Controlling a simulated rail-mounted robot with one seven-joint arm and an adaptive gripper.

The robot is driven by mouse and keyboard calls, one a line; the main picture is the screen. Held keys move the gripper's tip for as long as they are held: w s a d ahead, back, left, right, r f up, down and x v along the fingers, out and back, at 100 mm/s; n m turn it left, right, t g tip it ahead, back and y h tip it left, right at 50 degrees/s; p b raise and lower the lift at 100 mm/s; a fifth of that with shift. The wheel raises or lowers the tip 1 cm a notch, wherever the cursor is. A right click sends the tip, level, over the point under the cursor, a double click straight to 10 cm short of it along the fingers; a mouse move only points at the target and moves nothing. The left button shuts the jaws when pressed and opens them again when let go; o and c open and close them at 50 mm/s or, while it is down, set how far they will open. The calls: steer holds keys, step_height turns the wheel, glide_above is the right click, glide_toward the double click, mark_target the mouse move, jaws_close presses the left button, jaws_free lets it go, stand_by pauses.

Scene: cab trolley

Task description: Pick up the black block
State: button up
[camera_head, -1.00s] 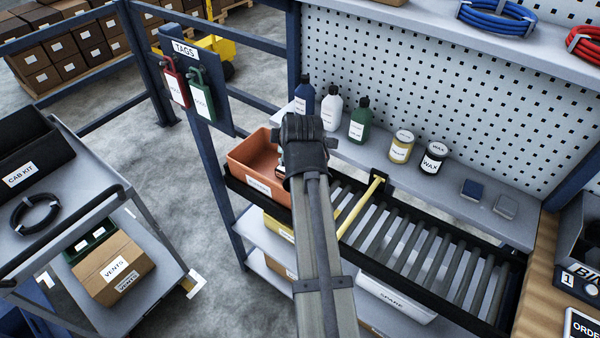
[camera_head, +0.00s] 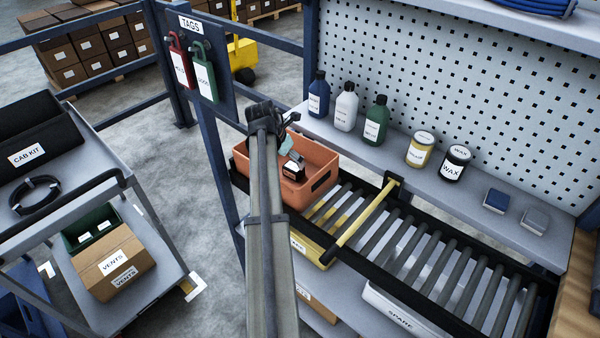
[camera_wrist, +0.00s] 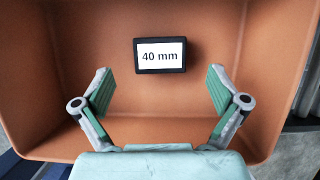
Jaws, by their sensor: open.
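The black block (camera_wrist: 160,65) lies flat in the orange bin, with a white label reading "40 mm" on its upper face. In the wrist view it sits near the middle of the bin floor, apart from the walls. My gripper (camera_wrist: 160,88) is open and empty above the bin, its two green-padded fingers spread wide on either side and the block just ahead of the fingertips. The orange bin (camera_head: 322,160) stands at the left end of the roller conveyor in the head view. There, my arm covers part of the bin, and a dark item with a white label (camera_head: 294,168) shows inside it.
A yellow bar (camera_head: 358,225) crosses the conveyor right of the bin. Bottles and wax jars stand on the shelf (camera_head: 470,195) behind. A post with hanging tags (camera_head: 205,75) rises left of my arm. A grey trolley (camera_head: 95,160) stands at the left.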

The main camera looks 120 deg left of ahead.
mark_target(294, 166)
steer(key=p+x, duration=0.1)
steer(key=x, duration=0.5)
steer(key=c, duration=1.3)
